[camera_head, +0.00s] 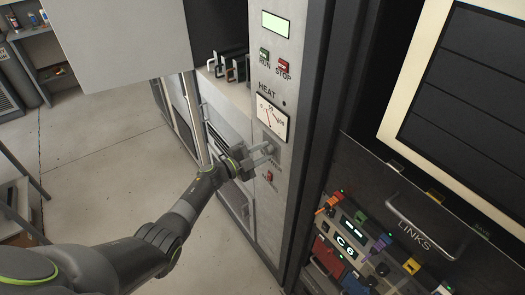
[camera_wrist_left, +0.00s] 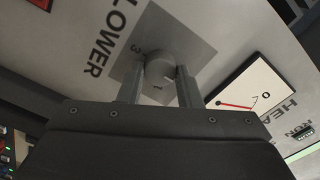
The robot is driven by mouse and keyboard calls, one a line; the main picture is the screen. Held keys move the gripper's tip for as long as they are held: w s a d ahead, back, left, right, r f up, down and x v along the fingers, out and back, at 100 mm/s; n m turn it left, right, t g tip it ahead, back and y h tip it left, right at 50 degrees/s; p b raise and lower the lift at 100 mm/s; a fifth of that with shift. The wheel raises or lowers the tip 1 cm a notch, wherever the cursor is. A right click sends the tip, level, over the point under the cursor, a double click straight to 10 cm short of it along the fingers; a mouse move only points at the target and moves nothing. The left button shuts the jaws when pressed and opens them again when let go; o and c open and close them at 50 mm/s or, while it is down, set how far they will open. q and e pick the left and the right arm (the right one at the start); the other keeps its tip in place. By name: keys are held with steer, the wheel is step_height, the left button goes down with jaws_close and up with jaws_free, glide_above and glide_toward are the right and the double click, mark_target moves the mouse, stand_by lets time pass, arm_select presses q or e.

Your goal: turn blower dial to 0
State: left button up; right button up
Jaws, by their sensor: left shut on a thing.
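The blower dial (camera_wrist_left: 160,68) is a round grey knob on a grey square plate in the left wrist view. The word BLOWER is partly visible beside it, with the numbers 3 and 1 around the knob. My left gripper (camera_wrist_left: 160,88) is shut on the dial, one finger on each side. In the head view the left gripper (camera_head: 268,154) reaches the rack panel just below the heat gauge. There the dial is mostly hidden by the fingers. The 0 mark of the dial is not readable. My right gripper is not in view.
The heat gauge (camera_head: 272,116) is just above the dial, with green RUN (camera_head: 264,53) and red STOP (camera_head: 284,65) buttons higher up. A red switch (camera_head: 269,176) is below. A LINKS panel with a handle (camera_head: 425,228) and coloured knobs stands at right. Open floor (camera_head: 110,165) lies left.

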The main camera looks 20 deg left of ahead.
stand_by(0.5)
arm_select(q)
steer(key=o, duration=1)
steer(key=shift+c, duration=0.2)
steer(key=shift+s+a, duration=0.3)
steer(key=shift+s, duration=0.1)
steer(key=b+v, duration=0.2)
steer(key=v, duration=1.4)
steer(key=shift+s+a, duration=0.2)
steer(key=shift+f, duration=0.1)
